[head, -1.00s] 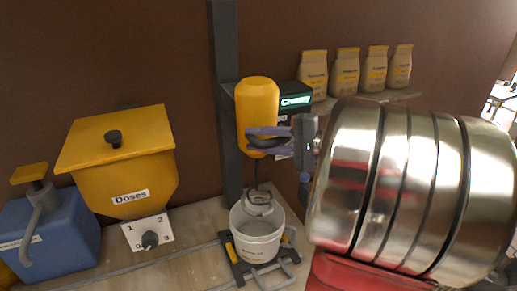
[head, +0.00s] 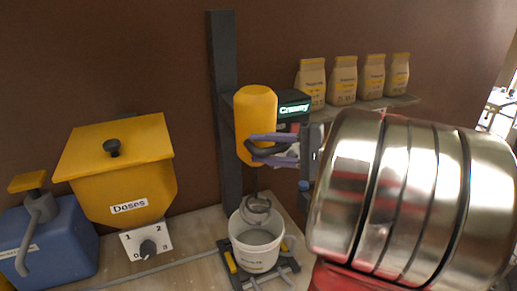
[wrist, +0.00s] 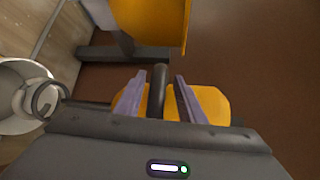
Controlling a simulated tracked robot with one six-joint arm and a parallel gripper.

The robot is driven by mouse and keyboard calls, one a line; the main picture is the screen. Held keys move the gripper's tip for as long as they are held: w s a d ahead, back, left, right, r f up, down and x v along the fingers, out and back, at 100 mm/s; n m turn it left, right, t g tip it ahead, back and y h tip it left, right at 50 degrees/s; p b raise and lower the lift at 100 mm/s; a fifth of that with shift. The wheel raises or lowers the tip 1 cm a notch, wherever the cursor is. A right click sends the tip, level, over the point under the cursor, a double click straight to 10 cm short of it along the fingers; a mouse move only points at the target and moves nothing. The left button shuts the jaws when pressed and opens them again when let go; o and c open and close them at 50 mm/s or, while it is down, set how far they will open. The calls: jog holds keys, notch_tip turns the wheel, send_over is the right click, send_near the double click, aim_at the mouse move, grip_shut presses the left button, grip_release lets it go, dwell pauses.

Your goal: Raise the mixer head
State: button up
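The yellow mixer head (head: 256,115) sits on a dark upright column (head: 226,120). Its whisk (head: 257,210) hangs at the mouth of the white bucket (head: 256,252), its lower end inside the rim. A black handle (head: 266,150) sticks out from the front of the head. My gripper (head: 270,148) is at this handle, with its purple fingers on either side. In the wrist view, the handle (wrist: 157,92) stands between the two fingers (wrist: 160,98) with gaps visible on both sides, so the gripper is open around it.
A yellow hopper marked Doses (head: 122,170), a dial plate (head: 146,242) and a blue pump container (head: 45,245) stand left. A small "Creamy" display (head: 294,108) is behind my gripper. Several bags (head: 343,82) line the shelf at right. My metallic arm fills the right side.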

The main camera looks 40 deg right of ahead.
jog(key=v, duration=1.2)
dwell(0.4)
